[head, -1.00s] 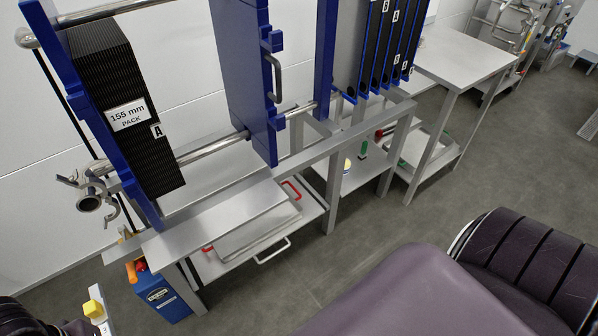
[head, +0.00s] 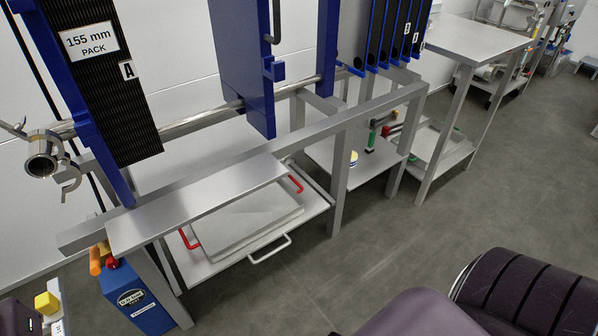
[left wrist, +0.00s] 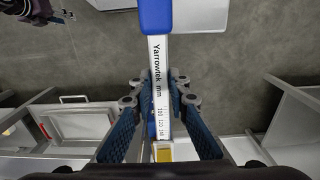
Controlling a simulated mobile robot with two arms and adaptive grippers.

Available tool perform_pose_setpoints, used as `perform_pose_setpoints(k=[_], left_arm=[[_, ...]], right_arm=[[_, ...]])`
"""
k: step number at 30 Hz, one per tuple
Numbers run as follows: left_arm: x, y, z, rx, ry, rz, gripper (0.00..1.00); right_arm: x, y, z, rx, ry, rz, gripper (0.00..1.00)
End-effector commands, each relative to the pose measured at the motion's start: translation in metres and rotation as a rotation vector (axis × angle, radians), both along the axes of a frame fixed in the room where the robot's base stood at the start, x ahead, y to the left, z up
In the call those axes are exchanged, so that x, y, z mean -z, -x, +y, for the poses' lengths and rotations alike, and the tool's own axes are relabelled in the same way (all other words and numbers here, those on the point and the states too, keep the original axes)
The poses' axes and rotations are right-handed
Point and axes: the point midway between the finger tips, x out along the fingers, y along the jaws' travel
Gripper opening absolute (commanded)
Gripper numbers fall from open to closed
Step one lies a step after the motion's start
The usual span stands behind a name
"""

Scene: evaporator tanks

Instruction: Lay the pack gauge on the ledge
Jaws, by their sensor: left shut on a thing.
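The pack gauge (left wrist: 160,75) is a white scale strip marked "Yarrowtek mm", with a blue end (left wrist: 184,15) and a yellow part (left wrist: 163,153). My left gripper (left wrist: 159,88) is shut on the strip, with a finger on each side. In the head view the gauge's yellow block (head: 47,303) shows at the lower left corner; most of the gauge is out of frame there. The ledge (head: 195,203) is a flat, bare grey metal shelf on the front of the press frame, to the right of and above the gauge in the picture. My right gripper is not in view.
A black plate pack labelled "155 mm" (head: 88,41) hangs above the ledge, beside a blue plate (head: 245,70). A blue container (head: 141,297) stands below the ledge's left end. A tray with red handles (head: 245,220) lies on the lower shelf. Open floor lies in front.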

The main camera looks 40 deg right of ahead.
Motion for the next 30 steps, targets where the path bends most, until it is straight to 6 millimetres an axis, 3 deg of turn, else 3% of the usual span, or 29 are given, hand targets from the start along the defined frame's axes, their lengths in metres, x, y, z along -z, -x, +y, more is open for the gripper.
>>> perform_pose_setpoints(k=[3, 23, 30], left_arm=[[0.007, -0.001, 0.001, -0.005, -0.001, -0.001, 0.00], [0.005, 0.000, 0.001, -0.006, -0.001, 0.000, 0.00], [-0.005, -0.005, -0.005, 0.042, 0.007, 0.003, 0.00]], right_arm=[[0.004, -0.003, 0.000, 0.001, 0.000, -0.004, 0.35], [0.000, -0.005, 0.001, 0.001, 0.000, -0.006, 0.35], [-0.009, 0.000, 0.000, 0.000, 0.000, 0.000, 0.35]])
